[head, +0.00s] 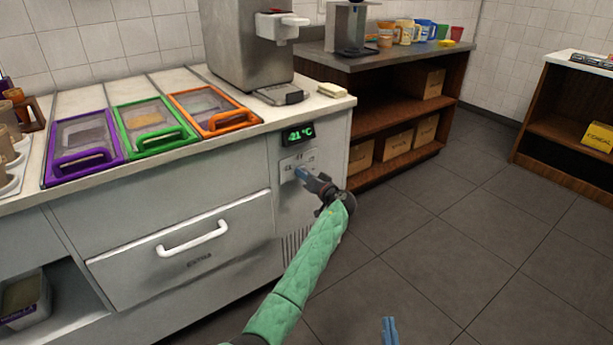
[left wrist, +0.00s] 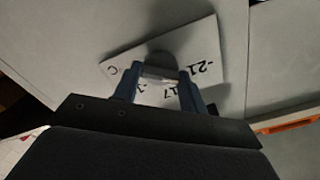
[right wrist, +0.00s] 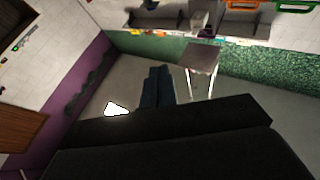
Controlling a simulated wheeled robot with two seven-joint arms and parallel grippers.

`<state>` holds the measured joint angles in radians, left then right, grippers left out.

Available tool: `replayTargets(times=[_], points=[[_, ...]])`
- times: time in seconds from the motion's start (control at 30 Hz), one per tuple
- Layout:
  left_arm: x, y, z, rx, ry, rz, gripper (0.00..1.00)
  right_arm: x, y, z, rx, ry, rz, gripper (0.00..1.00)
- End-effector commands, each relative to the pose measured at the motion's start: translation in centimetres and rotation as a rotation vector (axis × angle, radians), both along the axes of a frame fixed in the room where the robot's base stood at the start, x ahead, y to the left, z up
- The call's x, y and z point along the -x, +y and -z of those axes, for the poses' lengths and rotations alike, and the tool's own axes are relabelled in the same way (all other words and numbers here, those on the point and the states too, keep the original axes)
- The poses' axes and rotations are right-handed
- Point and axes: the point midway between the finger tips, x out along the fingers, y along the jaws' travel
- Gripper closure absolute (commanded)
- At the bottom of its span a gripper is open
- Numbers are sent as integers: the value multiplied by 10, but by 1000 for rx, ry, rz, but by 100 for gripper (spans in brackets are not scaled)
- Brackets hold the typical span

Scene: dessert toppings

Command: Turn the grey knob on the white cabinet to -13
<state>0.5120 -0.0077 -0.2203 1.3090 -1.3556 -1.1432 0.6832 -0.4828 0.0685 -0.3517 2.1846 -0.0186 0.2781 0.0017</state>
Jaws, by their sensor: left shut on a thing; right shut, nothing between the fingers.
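The white cabinet (head: 150,245) has a small dark display (head: 299,134) with green digits reading -21 °C. Below it is a light dial plate with printed marks, and the left wrist view shows -21 and 17 on this plate (left wrist: 205,52). My left gripper (head: 301,173) is at the plate, its blue fingers shut on the grey knob (left wrist: 160,60). The fingers hide most of the knob in the head view. My right gripper (head: 389,330) is shut and empty, low over the floor, and its closed fingers also show in the right wrist view (right wrist: 156,88).
A drawer with a white handle (head: 192,238) is left of the dial. Purple, green and orange lidded bins and a grey machine (head: 245,50) are on the counter above. A wooden shelf with boxes stands behind. The tiled floor (head: 470,230) at right is clear.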

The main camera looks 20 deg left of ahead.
Motion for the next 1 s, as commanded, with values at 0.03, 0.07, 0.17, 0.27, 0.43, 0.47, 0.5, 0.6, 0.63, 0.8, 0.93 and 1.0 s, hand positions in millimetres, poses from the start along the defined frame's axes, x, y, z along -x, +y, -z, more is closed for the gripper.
replayTargets(times=[0.03,0.07,0.17,0.27,0.43,0.47,0.5,0.6,0.63,0.8,0.93,1.0], points=[[0,0,-1,-17,22,1,81,-1,1,10,9,36,-2,100],[0,0,-1,-28,37,1,81,-2,1,18,15,60,-4,100],[0,0,-1,-70,91,1,81,-3,3,46,37,147,-10,100],[0,0,-1,-113,145,1,81,-2,5,78,61,249,-17,100],[-1,-1,-1,-180,231,1,81,7,6,138,102,431,-31,100],[-1,-1,-1,-191,245,1,81,10,6,149,111,464,-34,100],[-1,-1,-1,-206,263,1,81,13,6,163,120,508,-37,100],[-1,-1,-1,-241,308,1,81,26,5,199,145,618,-46,100],[-1,-1,-1,-250,321,1,81,30,5,210,151,652,-49,100],[-1,-1,0,-307,393,1,81,60,1,270,194,844,-67,100],[-1,-1,0,-346,444,1,81,90,-2,313,224,994,-83,100],[-1,-1,0,-367,470,1,81,107,-4,334,240,1072,-93,100]])
